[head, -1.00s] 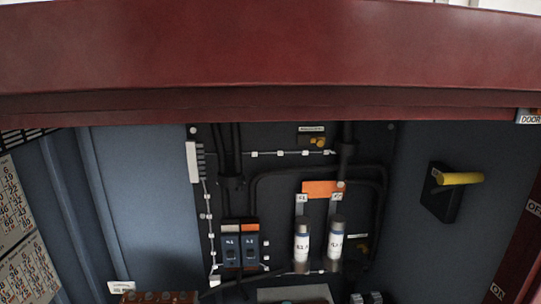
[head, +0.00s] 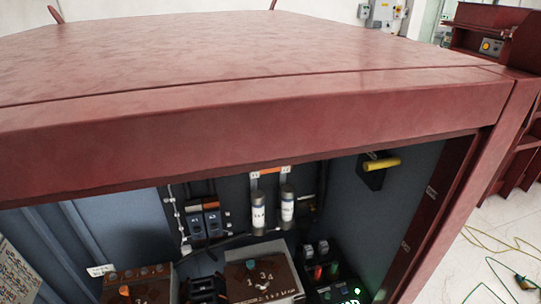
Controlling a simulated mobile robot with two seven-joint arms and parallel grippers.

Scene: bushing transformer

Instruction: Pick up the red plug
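A small red plug-like piece (head: 318,273) stands upright on a dark panel at the lower right inside the open cabinet. Neither of my grippers shows in the head view.
The cabinet's red top edge (head: 250,125) overhangs the opening. Inside are two white cylinders (head: 287,207), a yellow handle (head: 382,164), brown blocks with numbers (head: 262,283) and a lit green indicator (head: 357,290). Cables (head: 495,245) lie on the floor at right.

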